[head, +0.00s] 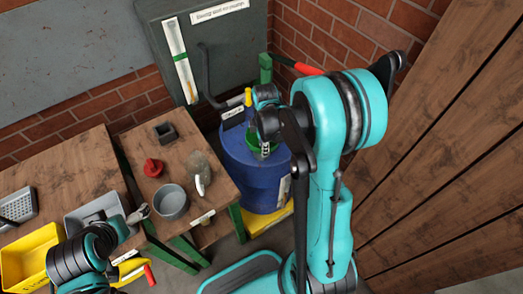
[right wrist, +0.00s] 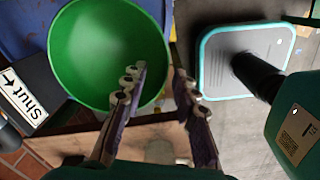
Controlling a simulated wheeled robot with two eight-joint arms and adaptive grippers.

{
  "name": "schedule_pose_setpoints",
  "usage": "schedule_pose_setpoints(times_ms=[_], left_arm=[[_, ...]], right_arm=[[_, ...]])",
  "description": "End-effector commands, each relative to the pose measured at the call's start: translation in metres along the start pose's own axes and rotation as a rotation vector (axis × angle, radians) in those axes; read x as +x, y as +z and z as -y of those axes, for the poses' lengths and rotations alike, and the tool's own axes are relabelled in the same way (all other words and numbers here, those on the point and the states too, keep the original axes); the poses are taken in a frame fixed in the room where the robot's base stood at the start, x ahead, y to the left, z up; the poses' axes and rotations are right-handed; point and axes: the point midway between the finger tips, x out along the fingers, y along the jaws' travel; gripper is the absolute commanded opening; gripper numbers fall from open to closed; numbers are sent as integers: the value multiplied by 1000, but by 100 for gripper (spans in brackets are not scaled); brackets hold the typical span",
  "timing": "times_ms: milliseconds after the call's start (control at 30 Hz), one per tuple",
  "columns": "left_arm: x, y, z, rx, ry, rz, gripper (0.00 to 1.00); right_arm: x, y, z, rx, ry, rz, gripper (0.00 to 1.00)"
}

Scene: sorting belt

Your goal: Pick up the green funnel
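The green funnel (right wrist: 92,45) fills the upper left of the right wrist view, its wide mouth facing the camera. In the head view a part of the funnel (head: 252,139) shows on top of the blue drum (head: 240,170), largely hidden by my right arm. My right gripper (right wrist: 156,80) is open. One finger is over the funnel's mouth and the other is outside its right rim; I cannot tell whether either touches it. In the head view my right gripper (head: 265,150) is at the funnel. My left gripper (head: 138,214) is by the table's front edge, away from the funnel.
A lever with a "Shut" label (right wrist: 22,98) is beside the funnel. A wooden table (head: 110,170) left of the drum holds a grey pot (head: 171,203) and a red object (head: 153,168). A yellow bin (head: 28,255) is at lower left. A plank wall (head: 450,150) bounds the right.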

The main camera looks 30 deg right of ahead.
Motion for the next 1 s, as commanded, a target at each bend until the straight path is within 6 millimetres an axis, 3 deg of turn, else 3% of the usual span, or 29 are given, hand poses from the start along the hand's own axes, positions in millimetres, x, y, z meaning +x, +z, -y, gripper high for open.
schedule_pose_setpoints(times_ms=[100, 300, 400, 433, 833, 1000], left_arm=[[6, 4, 0, 0, 0, 0, 100], [4, 3, 0, 0, 0, 0, 100], [4, 3, 0, 0, 0, 0, 100], [4, 3, 0, 0, 0, 0, 100], [4, 2, 0, 0, 0, 0, 100], [-6, -5, 0, 0, 0, 0, 100]], right_arm=[[14, 0, 0, 0, 0, 0, 29], [13, 0, 0, 1, 0, 0, 29], [13, 0, 0, 1, 0, 0, 2], [13, 0, 0, 1, 0, 0, 0], [10, 0, 0, 1, 2, 0, 0], [-14, 0, 0, 1, 1, 0, 0]])
